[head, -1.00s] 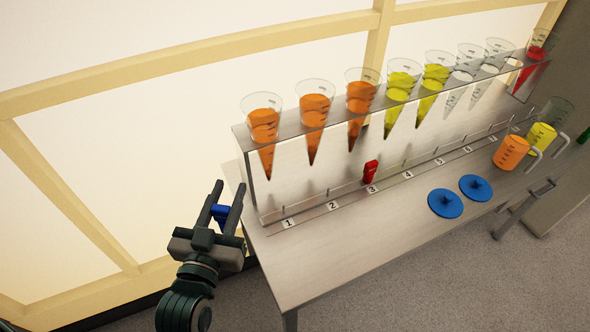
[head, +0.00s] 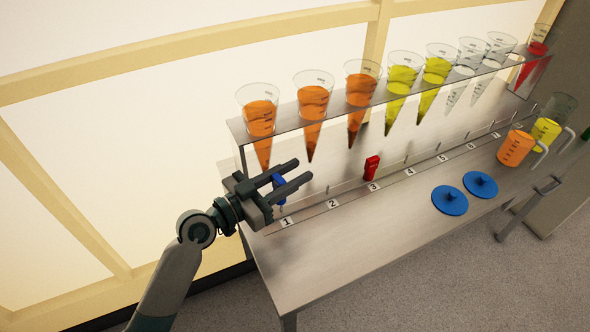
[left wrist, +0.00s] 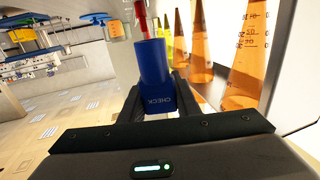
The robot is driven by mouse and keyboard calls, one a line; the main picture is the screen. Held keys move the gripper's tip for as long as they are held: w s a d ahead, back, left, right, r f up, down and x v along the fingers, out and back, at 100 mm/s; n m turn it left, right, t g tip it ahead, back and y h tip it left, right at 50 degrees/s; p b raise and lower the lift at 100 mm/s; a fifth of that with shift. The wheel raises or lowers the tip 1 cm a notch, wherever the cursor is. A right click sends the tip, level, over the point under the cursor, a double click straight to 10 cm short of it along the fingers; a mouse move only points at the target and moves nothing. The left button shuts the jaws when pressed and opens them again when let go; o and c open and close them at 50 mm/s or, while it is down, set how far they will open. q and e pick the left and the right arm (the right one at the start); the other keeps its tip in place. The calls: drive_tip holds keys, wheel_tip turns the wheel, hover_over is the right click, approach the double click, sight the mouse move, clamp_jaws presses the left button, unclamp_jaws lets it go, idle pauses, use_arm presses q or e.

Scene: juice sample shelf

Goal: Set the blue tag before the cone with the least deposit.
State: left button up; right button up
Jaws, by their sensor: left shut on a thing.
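My left gripper (head: 304,169) is shut on the blue tag (head: 279,188), above the front rail near number 1. In the left wrist view the blue tag (left wrist: 154,62) sits between the fingers and reads "CHECK". A shelf rack (head: 238,131) holds a row of cones: three orange, from the first cone (head: 260,118) on the left, then two yellow (head: 404,80), two clear (head: 467,70) and one red (head: 537,50). The deposit levels are too small to compare. My right gripper is out of view.
A red tag (head: 371,169) stands on the numbered rail (head: 325,207) near number 3. Two blue discs (head: 449,200) lie on the bench. An orange jug (head: 515,149) and a yellow jug (head: 545,132) stand at the right. The bench front left (head: 330,255) is clear.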

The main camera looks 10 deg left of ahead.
use_arm(q)
drive_tip(key=w+m+g+h, duration=0.1)
drive_tip(key=w+m+g+h+b, duration=0.1)
drive_tip(key=g, duration=0.1)
drive_tip(key=shift+r, duration=0.4)
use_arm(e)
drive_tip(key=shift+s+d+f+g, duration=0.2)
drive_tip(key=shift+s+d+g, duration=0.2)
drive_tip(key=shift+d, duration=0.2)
use_arm(q)
drive_tip(key=shift+r, duration=0.1)
drive_tip(key=shift+f, duration=0.2)
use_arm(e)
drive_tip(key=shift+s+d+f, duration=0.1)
